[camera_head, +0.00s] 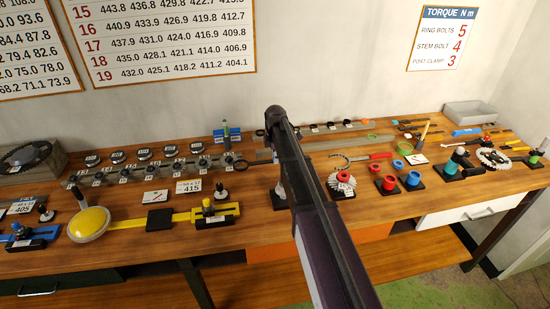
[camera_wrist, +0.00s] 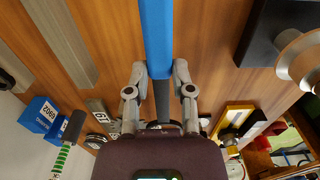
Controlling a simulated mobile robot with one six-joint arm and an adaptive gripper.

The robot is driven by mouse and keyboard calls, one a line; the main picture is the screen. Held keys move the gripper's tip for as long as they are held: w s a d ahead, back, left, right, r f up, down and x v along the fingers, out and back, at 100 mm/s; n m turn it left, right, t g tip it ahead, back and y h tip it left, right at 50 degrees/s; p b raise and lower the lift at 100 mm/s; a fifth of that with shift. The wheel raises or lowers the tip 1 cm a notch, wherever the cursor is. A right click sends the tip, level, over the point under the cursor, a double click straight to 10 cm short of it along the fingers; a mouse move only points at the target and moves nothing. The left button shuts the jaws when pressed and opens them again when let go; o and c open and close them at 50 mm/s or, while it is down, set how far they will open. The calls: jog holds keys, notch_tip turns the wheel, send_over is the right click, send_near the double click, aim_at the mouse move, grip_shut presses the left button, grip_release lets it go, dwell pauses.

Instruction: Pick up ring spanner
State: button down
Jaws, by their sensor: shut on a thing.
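My gripper (camera_wrist: 160,73) is shut on a long, straight bar, which looks like the ring spanner (camera_wrist: 156,35). Its blue part runs from between the fingertips to the top edge of the wrist view. A dark grey shaft continues back toward the palm. I cannot tell how far the bar is above the wood.
The wooden bench (camera_head: 130,243) is crowded. Left of my arm are a yellow round-ended tool (camera_head: 89,224) and a row of fixtures. A grey tray (camera_head: 470,108) stands at the back right.

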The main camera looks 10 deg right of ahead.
notch_tip(320, 180, up, 12)
jog(key=p, duration=1.1)
jog(key=shift+f, duration=0.1)
notch_tip(320, 180, down, 9)
jog(key=b, duration=0.9)
jog(key=shift+a, duration=0.1)
dwell(0.4)
